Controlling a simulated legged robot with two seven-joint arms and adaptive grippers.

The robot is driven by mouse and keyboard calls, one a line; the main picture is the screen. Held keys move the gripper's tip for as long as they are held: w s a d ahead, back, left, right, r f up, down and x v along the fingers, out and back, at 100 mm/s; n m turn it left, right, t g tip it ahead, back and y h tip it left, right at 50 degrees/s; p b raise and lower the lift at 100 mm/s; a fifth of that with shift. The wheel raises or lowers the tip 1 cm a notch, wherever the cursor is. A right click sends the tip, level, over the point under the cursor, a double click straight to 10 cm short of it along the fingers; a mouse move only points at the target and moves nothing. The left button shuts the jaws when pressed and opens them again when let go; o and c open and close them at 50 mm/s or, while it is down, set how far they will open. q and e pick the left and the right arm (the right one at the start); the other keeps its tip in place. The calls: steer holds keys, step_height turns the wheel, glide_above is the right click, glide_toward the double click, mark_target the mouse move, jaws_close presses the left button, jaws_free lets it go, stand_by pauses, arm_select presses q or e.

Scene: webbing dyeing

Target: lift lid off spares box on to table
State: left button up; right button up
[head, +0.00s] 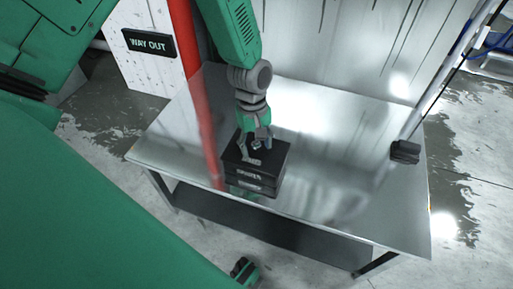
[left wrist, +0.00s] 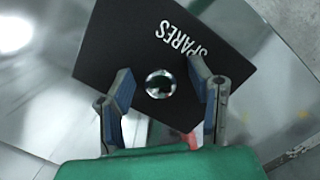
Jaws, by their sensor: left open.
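The spares box (head: 250,187) is small and black and stands on the shiny metal table (head: 345,160), toward its left front. Its flat black lid (head: 275,153) is on it; the lid also shows in the left wrist view (left wrist: 130,35), with white SPARES lettering. A round shiny knob (left wrist: 160,84) sits on the lid. My left gripper (head: 257,146) is right over the lid, pointing down. In the left wrist view its two blue-padded fingers (left wrist: 163,92) are open, one on each side of the knob, with gaps between.
A red post (head: 190,50) rises close to the left of my arm. A WAY OUT sign (head: 150,43) is on a white panel behind. A small black block (head: 405,152) is at the table's right edge. The tabletop right of the box is clear.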

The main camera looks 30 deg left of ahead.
arm_select(q)
steer(key=shift+d+r, duration=0.1)
jaws_close()
